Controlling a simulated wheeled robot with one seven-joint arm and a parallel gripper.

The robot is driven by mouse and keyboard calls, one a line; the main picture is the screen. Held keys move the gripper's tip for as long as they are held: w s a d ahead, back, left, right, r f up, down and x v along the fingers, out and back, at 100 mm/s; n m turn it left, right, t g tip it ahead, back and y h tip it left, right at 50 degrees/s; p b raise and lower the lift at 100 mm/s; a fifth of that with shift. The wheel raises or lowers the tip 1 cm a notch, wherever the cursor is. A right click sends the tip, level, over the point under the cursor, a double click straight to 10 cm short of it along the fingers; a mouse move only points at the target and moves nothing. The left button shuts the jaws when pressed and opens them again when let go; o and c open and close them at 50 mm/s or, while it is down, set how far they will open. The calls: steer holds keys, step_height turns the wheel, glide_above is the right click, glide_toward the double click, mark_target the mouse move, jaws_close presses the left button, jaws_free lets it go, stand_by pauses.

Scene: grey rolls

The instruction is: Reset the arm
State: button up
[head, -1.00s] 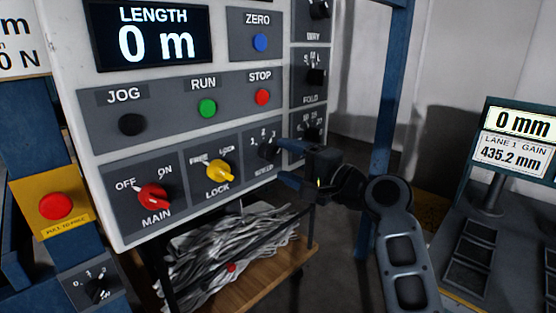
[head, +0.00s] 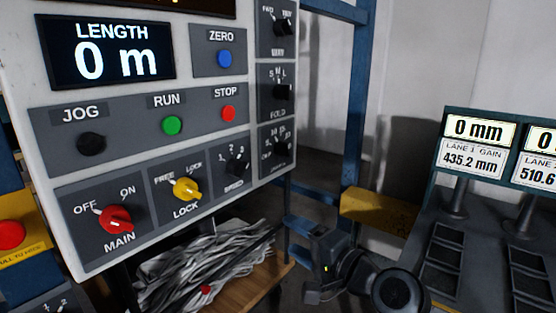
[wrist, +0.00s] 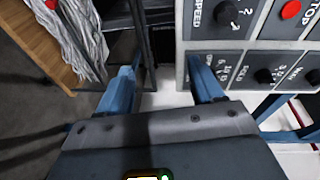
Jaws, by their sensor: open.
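My gripper (head: 300,240) is low at the right of the control panel (head: 262,120), apart from it, at the end of my bent arm. In the wrist view its two blue fingers (wrist: 163,78) are spread with nothing between them. The panel's SPEED knob (head: 237,166) is up and left of the gripper in the head view. The red MAIN knob (head: 117,220) points toward OFF, and the yellow LOCK knob (head: 186,188) toward FREE. The LENGTH display (head: 112,55) reads 0 m.
A heap of grey strips (head: 210,268) lies on a wooden board below the panel. A blue post (head: 355,100) stands behind the gripper. A station with lane displays (head: 480,145) stands at the right. A red button (head: 10,235) is at the left edge.

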steer(key=s+d+f+n+t+h, duration=0.1)
steer(key=s+d+f+h, duration=0.2)
steer(key=s+d+f, duration=0.35)
steer(key=s+d+f+h, duration=0.2)
steer(key=s+d+f, duration=0.15)
steer(key=s, duration=0.65)
steer(key=s+d+f+n+t+h, duration=0.1)
steer(key=s+d+f+h, duration=0.25)
steer(key=s+f, duration=0.35)
steer(key=s+d+r+n+h, duration=0.1)
steer(key=s+r, duration=0.4)
steer(key=s, duration=0.8)
steer(key=s+d+r+n+h, duration=0.1)
steer(key=s+d+r+n, duration=0.2)
steer(key=s, duration=0.9)
step_height(320, 180, up, 3)
steer(key=n, duration=0.2)
steer(key=shift+s+n, duration=0.3)
steer(key=shift+s, duration=0.05)
steer(key=shift+d+h, duration=0.1)
steer(key=shift+h, duration=0.15)
